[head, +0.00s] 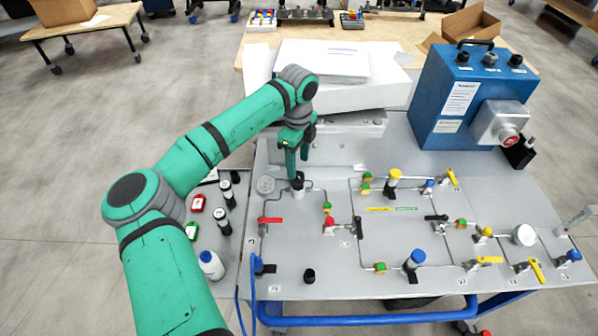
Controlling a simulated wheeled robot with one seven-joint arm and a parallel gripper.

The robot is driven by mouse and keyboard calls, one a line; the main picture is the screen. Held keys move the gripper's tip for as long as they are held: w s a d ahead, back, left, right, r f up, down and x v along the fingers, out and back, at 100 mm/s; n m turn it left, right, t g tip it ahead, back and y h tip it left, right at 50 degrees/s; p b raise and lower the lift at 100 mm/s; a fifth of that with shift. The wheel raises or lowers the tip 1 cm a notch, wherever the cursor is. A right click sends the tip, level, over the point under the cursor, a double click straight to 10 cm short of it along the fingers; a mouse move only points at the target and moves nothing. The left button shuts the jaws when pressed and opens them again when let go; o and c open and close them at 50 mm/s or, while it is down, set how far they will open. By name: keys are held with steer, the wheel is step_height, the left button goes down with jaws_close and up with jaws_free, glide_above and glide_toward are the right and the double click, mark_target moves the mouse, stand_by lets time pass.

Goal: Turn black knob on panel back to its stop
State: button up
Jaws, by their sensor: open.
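My gripper (297,167) is open and points down near the upper left of the grey panel (290,240). A black knob (298,184) on a short fitting stands on the panel just below the fingertips. I cannot tell whether the fingers are around it or only above it, nor how far it is turned. Another small black knob or cap (309,276) stands on the panel near its front edge, well away from my gripper.
A red-handled valve (270,221) and a red knob (329,223) stand near the gripper on the panel. A white box (335,80) lies behind. A blue case (465,100) stands at the back right. Bottles (211,264) stand left of the panel, beside my arm.

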mark_target(298, 176)
steer(key=shift+f, duration=2.8)
steer(key=c, duration=1)
steer(key=shift+c, duration=0.2)
steer(key=shift+n, duration=0.3)
